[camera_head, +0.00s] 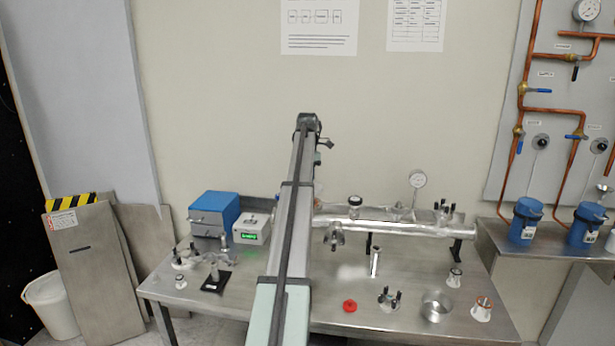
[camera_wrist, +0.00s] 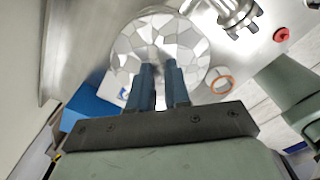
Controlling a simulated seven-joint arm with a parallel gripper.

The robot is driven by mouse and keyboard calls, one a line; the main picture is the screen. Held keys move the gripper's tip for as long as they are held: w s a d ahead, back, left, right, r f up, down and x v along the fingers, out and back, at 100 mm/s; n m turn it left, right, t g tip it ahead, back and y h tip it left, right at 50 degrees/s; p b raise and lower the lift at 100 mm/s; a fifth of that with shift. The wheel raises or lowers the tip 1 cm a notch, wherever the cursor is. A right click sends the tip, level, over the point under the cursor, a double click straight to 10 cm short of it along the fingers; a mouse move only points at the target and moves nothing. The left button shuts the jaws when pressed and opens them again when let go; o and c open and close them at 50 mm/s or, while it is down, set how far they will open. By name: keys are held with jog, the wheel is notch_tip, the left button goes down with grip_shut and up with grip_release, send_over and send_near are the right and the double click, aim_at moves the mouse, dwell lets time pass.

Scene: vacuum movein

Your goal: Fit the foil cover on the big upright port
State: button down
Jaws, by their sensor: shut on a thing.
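The foil cover (camera_wrist: 140,40) is a silvery, faceted, rounded piece in the wrist view. My gripper (camera_wrist: 158,68) is shut on it, with both blue-grey fingers against its near part. In the head view my arm hides the gripper, and I cannot make out the held cover there. The shiny horizontal vacuum chamber (camera_head: 385,227) lies along the back of the bench, with several fittings on its top. I cannot tell for sure which is the big upright port; part of the chamber is behind my arm.
On the bench (camera_head: 330,325) are a red ring (camera_head: 349,306), a clamp (camera_head: 389,299), a round silvery dish (camera_head: 436,307) and a copper-ringed flange (camera_head: 482,310). A gauge (camera_head: 417,180) rises above the chamber. A short metal tube (camera_head: 375,263) stands before it.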

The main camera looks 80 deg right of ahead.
jog(key=shift+f, duration=2.45)
jog(key=shift+f, duration=0.55)
dwell(0.5)
jog(key=c, duration=1)
grip_release()
notch_tip(320, 180, up, 14)
jog(key=shift+f, duration=0.1)
dwell(0.5)
